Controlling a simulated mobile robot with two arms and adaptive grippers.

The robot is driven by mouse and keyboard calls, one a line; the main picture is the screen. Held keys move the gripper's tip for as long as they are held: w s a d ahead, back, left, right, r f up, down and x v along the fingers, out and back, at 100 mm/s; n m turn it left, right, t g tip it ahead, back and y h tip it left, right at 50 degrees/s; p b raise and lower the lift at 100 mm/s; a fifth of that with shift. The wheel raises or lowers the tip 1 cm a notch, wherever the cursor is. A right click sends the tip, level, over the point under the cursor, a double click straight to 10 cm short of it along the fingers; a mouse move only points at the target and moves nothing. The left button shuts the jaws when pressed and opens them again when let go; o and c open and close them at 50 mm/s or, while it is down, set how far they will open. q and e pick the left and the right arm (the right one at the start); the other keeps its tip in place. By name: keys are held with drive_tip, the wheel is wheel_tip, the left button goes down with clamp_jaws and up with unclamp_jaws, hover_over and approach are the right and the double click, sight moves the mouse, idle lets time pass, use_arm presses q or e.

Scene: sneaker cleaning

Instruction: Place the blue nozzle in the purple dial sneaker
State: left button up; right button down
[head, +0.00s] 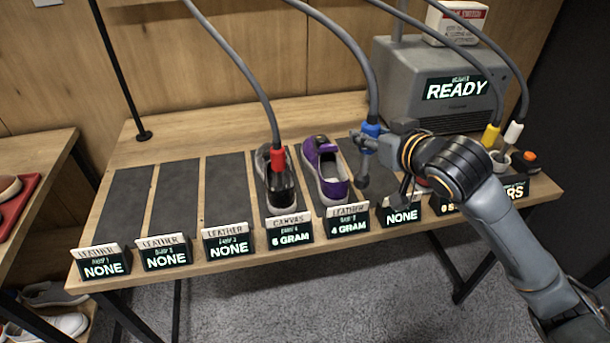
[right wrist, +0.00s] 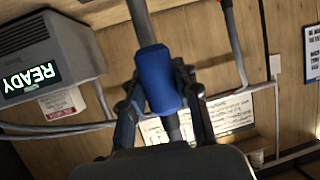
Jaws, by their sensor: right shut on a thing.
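My right gripper (head: 366,146) is shut on the blue nozzle (head: 371,131), which hangs from a grey hose. The blue nozzle also shows between the fingers in the right wrist view (right wrist: 157,80). The purple sneaker (head: 329,174) stands on the bench at the "4 GRAM" sign, its opening facing up. The nozzle is above and just to the right of this sneaker, apart from it. My left gripper is not in view.
A red nozzle (head: 278,160) sits in the dark sneaker (head: 283,198) to the left. A grey machine (head: 412,82) reading READY stands at the back right. Yellow (head: 490,136) and white (head: 513,132) nozzles stand at the right. Three left mats are empty.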

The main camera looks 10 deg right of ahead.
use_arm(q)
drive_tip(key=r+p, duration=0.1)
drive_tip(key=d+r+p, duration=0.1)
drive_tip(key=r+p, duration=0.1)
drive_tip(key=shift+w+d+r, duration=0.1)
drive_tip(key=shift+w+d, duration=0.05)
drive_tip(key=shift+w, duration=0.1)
use_arm(e)
drive_tip(key=w+a+f, duration=0.2)
drive_tip(key=w+f, duration=1)
drive_tip(key=shift+w+f, duration=0.3)
drive_tip(key=shift+w, duration=0.1)
drive_tip(key=shift+f, duration=0.2)
drive_tip(key=c, duration=1)
unclamp_jaws()
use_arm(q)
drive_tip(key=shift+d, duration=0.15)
use_arm(e)
drive_tip(key=shift+s+r, duration=0.1)
drive_tip(key=shift+r, duration=0.1)
